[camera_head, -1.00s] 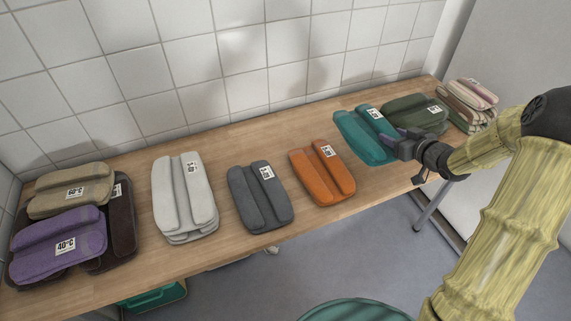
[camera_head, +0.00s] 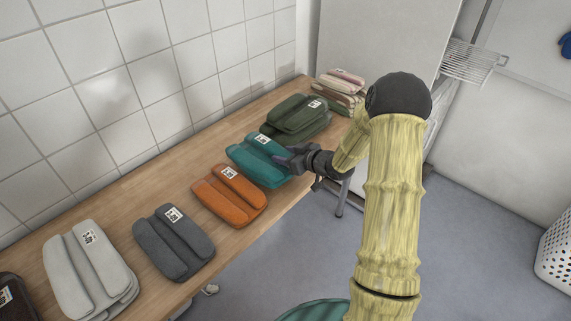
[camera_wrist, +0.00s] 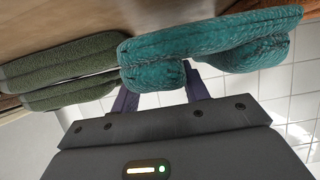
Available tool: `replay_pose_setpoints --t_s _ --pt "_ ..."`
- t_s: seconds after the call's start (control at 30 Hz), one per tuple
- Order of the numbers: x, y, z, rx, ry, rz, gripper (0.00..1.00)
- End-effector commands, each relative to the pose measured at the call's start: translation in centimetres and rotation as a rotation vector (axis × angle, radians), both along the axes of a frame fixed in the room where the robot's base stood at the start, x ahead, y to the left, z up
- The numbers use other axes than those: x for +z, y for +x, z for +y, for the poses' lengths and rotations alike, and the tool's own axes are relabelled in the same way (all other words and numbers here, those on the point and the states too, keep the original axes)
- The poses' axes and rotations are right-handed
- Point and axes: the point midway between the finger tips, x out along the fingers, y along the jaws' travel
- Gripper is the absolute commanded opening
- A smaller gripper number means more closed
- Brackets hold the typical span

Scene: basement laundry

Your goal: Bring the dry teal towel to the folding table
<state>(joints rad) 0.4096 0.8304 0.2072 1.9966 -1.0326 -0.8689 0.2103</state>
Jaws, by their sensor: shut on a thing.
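The teal towel (camera_head: 258,162) is folded, with a white label on top. In the head view it shows over the wooden table (camera_head: 150,170), between an orange towel and a dark green stack. My gripper (camera_head: 293,158) is shut on the towel's near right end. In the wrist view the teal towel (camera_wrist: 220,42) spans the front of the dark fingers (camera_wrist: 160,85), with part of it between them. I cannot tell whether it rests on the tabletop or is slightly raised. The fingertips are partly hidden by the towel.
The orange towel (camera_head: 230,195), grey towel (camera_head: 173,243) and white stack (camera_head: 90,270) line the table to the left. The dark green stack (camera_head: 296,118) stands close beside the teal towel. A white basket (camera_head: 555,250) stands far right. Open floor (camera_head: 480,240) lies right of my arm.

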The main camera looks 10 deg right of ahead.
Motion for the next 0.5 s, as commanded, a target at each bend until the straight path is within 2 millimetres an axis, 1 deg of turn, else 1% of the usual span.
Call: replay_pose_setpoints --t_s 0.07,0.13,0.33,0.4,0.5 --pt "0.0 0.0 0.0 0.000 0.001 -0.001 0.17" --pt "-0.5 0.0 0.0 0.000 0.002 0.001 0.17" --pt "-3.3 0.0 0.1 0.000 0.003 0.002 0.17" --pt "-3.7 0.0 0.1 0.001 0.001 0.001 0.17" --pt "-3.7 0.0 0.0 0.000 0.001 -0.001 0.17"
